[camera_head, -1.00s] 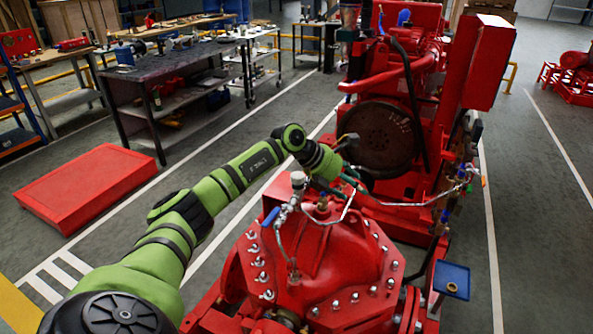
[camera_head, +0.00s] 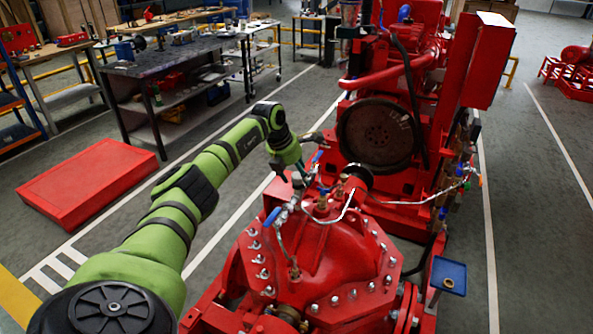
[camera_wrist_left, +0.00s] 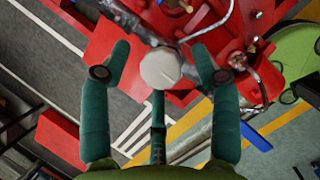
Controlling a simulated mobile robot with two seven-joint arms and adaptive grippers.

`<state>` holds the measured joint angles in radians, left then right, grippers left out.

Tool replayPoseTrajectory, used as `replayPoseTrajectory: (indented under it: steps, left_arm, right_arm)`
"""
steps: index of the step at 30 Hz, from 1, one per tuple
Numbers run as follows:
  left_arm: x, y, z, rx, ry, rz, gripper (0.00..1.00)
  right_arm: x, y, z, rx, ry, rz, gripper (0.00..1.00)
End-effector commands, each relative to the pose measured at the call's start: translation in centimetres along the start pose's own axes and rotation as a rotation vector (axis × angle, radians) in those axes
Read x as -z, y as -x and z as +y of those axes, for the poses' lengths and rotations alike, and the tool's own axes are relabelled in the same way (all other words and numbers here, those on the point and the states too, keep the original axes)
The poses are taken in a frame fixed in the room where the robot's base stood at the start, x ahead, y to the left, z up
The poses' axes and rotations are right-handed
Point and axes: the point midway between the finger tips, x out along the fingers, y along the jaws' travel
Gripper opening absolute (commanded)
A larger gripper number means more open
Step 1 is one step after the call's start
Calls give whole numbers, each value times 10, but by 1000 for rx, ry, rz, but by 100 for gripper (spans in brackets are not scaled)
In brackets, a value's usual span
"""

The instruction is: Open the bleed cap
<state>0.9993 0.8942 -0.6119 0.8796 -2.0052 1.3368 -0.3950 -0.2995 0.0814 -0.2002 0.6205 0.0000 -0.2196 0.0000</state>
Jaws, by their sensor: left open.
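The bleed cap (camera_wrist_left: 160,68) is a round, pale grey disc, seen from above in the left wrist view. It sits on the fitting on top of the red pump casing (camera_head: 330,262). My left gripper (camera_head: 296,174) is over this fitting in the head view, coming down from above. In the left wrist view its green fingers (camera_wrist_left: 160,75) are spread, with the cap between and just beyond their tips. I cannot tell whether any finger touches it. My right gripper is not in view.
A blue-handled valve (camera_head: 272,217) and thin metal pipes (camera_head: 335,218) are close to the fitting. The engine's dark flywheel (camera_head: 377,136) stands behind. A small blue tray (camera_head: 449,273) is at the right. A red platform (camera_head: 90,182) lies on the floor at left.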

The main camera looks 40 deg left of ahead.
Motion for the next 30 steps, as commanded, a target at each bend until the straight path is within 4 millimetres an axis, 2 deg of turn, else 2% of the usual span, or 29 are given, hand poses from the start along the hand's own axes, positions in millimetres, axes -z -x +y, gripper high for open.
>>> replayPoseTrajectory:
  steps: [6, 10, 22, 30]
  left_arm:
    - [0, -1, 0, 0, 0, -1, 62]
    - [0, 0, 0, 0, 0, -2, 10]
    - [-3, 1, -2, -10, 28, -7, 9]
    - [-4, 3, -3, -67, 168, -11, 9]
  right_arm:
    - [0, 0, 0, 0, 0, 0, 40]
    - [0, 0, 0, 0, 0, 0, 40]
    - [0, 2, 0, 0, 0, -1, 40]
    - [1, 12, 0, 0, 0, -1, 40]
